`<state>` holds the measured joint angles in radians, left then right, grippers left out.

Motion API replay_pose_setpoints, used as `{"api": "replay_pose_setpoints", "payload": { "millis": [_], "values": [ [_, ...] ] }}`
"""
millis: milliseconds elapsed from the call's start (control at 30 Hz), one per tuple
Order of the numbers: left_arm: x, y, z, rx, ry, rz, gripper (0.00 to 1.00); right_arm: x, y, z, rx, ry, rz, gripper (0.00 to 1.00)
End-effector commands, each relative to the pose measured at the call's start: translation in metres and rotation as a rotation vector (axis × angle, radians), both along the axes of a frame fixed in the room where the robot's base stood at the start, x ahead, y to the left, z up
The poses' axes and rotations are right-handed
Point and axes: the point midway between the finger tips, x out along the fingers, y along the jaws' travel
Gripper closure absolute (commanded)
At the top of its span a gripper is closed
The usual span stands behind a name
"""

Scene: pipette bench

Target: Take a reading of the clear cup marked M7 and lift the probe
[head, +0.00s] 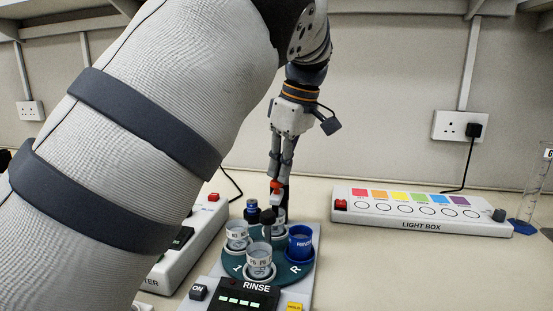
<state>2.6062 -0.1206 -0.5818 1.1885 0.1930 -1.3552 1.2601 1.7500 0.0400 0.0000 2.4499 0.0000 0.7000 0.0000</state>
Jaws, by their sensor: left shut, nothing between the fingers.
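A meter unit with a green turntable (278,272) stands on the bench at the lower middle. Clear cups stand on it: one at the left (237,235), one at the front (259,260) and one at the back, partly hidden. Their small labels are too blurred for me to find M7. A blue cup marked RINSE (300,243) stands at the right. A dark upright part, perhaps the probe (267,224), rises in the middle. My left gripper (277,183) is shut and empty, pointing down above the back of the turntable, by a small red part. My right gripper is out of view.
The unit's front has a green-lit display (243,301), an ON button (198,292) and a yellow button (294,307). A light box (420,213) stands at the right, a glass cylinder (533,185) beyond it. My left arm hides much of the left side.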

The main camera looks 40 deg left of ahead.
Motion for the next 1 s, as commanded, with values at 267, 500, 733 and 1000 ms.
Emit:
{"api": "replay_pose_setpoints", "payload": {
  "millis": [267,500,733,1000],
  "values": [
    [0.004,-0.03,0.011,0.001,-0.003,-0.003,1.0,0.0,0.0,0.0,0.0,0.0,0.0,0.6],
    [0.004,-0.03,0.011,0.0,-0.002,-0.001,1.0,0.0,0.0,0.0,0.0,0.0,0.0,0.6],
    [0.006,-0.038,0.044,0.001,-0.006,-0.003,1.0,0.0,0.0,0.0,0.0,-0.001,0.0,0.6],
    [0.008,-0.053,0.105,0.001,-0.006,-0.001,1.0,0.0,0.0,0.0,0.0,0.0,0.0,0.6]
  ]
}}
